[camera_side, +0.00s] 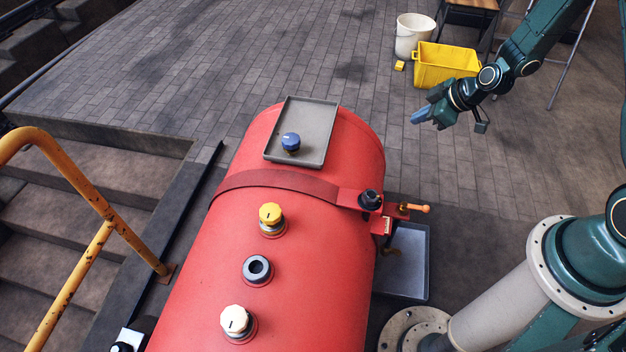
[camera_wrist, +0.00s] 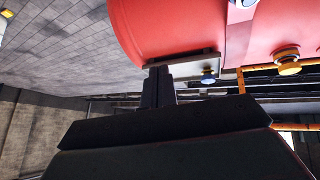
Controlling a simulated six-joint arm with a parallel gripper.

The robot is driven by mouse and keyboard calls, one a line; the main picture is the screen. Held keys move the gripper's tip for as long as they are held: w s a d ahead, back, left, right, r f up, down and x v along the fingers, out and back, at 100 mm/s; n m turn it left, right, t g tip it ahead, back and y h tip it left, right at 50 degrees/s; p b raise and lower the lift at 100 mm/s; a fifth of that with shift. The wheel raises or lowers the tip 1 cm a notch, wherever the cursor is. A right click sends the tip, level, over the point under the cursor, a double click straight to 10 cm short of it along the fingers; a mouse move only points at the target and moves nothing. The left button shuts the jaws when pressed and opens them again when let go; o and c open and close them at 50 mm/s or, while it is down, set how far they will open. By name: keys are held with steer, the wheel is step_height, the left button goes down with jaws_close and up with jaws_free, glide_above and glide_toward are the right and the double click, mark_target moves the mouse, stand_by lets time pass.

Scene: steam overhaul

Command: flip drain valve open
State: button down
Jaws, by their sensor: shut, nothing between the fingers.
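The drain valve appears to be the small fitting with an orange lever (camera_side: 415,208) on the right flank of the red boiler (camera_side: 310,270). The lever lies roughly level and points right, away from the boiler. A brownish spout (camera_side: 391,250) shows below it, over a grey drip tray (camera_side: 413,262) on the floor. My gripper (camera_side: 418,117) is shut and empty, in the air right of the boiler's far end, well apart from the lever. In the wrist view, my closed dark fingers (camera_wrist: 158,85) show near the boiler end; the lever cannot be made out there.
A grey tray (camera_side: 325,155) with a blue-capped knob (camera_side: 290,142) sits on the boiler. A yellow cap (camera_side: 270,213), a dark open ring (camera_side: 257,268) and a white cap (camera_side: 236,319) line its top. A yellow crate (camera_side: 445,65) and white bucket (camera_side: 413,37) stand behind.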

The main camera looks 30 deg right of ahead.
step_height(320, 180, down, 10)
steer(key=s+d, duration=0.1)
steer(key=d, duration=0.1)
steer(key=m+h, duration=0.1)
steer(key=h, duration=0.3)
glide_above(415, 207)
steer(key=s+a, duration=0.5)
steer(key=s, duration=0.7)
step_height(415, 207, down, 20)
steer(key=r, duration=0.1)
steer(key=shift+s+d+f, duration=0.2)
steer(key=shift+s+f, duration=0.25)
steer(key=shift+f, duration=0.3)
steer(key=shift+w+f, duration=0.15)
steer(key=w+d+f, duration=0.4)
steer(key=w+f, duration=0.3)
steer(key=f, duration=0.1)
steer(key=shift+d+f, duration=0.35)
steer(key=shift+d, duration=0.05)
